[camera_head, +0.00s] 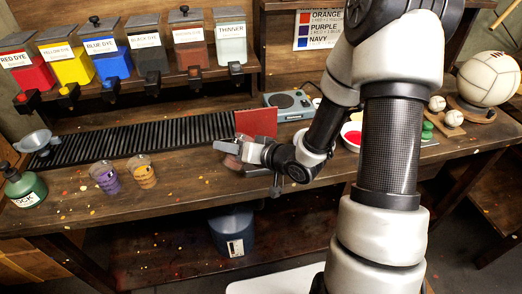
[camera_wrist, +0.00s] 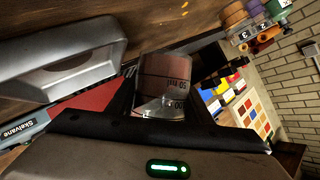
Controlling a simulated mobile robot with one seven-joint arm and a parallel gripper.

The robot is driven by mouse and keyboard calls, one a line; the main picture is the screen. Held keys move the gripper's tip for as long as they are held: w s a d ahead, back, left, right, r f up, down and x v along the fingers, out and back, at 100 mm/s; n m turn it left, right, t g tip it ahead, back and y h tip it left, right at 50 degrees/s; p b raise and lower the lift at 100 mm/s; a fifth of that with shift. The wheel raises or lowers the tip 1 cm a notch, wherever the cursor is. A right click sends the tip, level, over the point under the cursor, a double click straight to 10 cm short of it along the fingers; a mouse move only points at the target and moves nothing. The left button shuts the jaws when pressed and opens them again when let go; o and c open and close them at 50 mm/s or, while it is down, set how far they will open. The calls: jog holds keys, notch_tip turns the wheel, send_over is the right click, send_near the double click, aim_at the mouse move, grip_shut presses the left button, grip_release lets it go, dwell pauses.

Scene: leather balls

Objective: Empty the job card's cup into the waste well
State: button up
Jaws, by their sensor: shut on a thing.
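My gripper (camera_head: 236,153) is over the bench, in front of an upright red panel (camera_head: 260,122). In the wrist view my gripper (camera_wrist: 163,78) is shut on a clear measuring cup (camera_wrist: 165,72) with millilitre marks. The cup looks tilted and reddish-brown; whether that is liquid in it or the bench seen through it I cannot tell. In the head view a reddish-brown patch shows below the gripper, and the cup is mostly hidden. Two other cups, one purple (camera_head: 105,179) and one orange (camera_head: 141,173), stand at the left. I cannot pick out the waste well or the job card for certain.
A ribbed black grate (camera_head: 150,137) runs under the dye dispensers (camera_head: 100,62). A green bottle (camera_head: 24,188) and metal pan (camera_head: 37,141) are at the left. A blue bucket (camera_head: 231,240) stands below.

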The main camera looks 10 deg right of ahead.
jog(key=shift+w+d+m+g+y+p, duration=0.15)
jog(key=shift+m+g+y+p, duration=0.2)
jog(key=shift+m+p, duration=0.4)
dwell(0.5)
jog(key=shift+r+m+y+p, duration=0.45)
jog(key=shift+r+m+p, duration=0.15)
jog(key=shift+p, duration=0.3)
jog(key=shift+m+y, duration=0.4)
jog(key=shift+m, duration=0.15)
dwell(1.1)
jog(key=shift+f+m+y, duration=0.35)
jog(key=shift+m+y, duration=0.15)
jog(key=shift+m, duration=0.1)
dwell(1.5)
jog(key=shift+w+d+r+m+p, duration=0.25)
jog(key=shift+d+r+m+p, duration=0.15)
jog(key=shift+d+m+p, duration=0.45)
dwell(1.2)
